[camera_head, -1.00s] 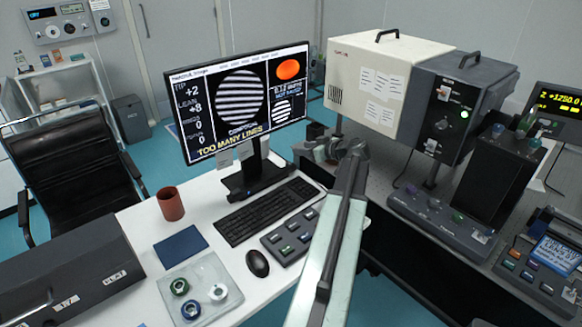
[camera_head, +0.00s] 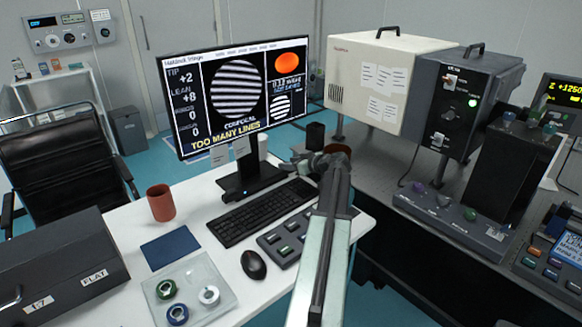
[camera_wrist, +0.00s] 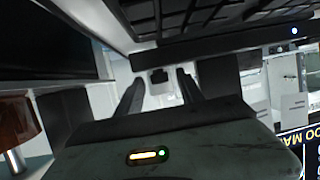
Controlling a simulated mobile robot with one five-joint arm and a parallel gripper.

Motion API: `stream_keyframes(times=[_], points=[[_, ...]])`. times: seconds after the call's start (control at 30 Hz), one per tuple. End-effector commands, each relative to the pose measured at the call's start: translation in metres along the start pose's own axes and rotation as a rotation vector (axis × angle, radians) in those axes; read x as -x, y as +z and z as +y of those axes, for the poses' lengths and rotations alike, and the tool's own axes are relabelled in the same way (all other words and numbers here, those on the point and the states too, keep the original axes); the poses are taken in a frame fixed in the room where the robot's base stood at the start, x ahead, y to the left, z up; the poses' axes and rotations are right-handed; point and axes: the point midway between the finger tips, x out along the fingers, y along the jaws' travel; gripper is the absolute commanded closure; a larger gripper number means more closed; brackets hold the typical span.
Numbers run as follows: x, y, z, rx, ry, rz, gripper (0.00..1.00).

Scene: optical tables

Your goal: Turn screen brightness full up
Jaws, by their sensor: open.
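The monitor (camera_head: 235,95) stands upright on its dark stand (camera_head: 250,183) on the white desk. Its screen is lit with striped discs, an orange blob and the words "TOO MANY LINES". I cannot make out a brightness control in either view. My gripper (camera_head: 318,160) is just right of the stand, above the far right end of the keyboard (camera_head: 262,212). In the wrist view my gripper (camera_wrist: 157,88) has its two dark fingers apart with nothing between them. Part of the screen (camera_wrist: 297,140) shows upside down at the lower right there.
A red-brown mug (camera_head: 161,203), blue pad (camera_head: 171,247), mouse (camera_head: 253,264), ring tray (camera_head: 188,290) and button box (camera_head: 284,240) occupy the desk. Right of my arm is an optical table with a cream box (camera_head: 385,85) and a dark switch box (camera_head: 460,100).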

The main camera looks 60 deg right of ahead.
Motion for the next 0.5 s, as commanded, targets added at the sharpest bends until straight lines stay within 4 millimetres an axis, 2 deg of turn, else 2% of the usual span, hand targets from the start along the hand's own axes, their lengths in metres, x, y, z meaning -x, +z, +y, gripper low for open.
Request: stream_keyframes(times=[0.07, 0.2, 0.23, 0.5], points=[[0.0005, -0.0002, 0.0000, 0.000, 0.000, 0.000, 0.55], [0.0007, -0.0001, 0.0001, 0.000, 0.000, 0.000, 0.94], [0.0008, 0.0000, 0.0002, 0.000, 0.000, 0.000, 1.00], [0.0014, 0.0004, -0.0008, -0.005, 0.012, -0.001, 1.00]])
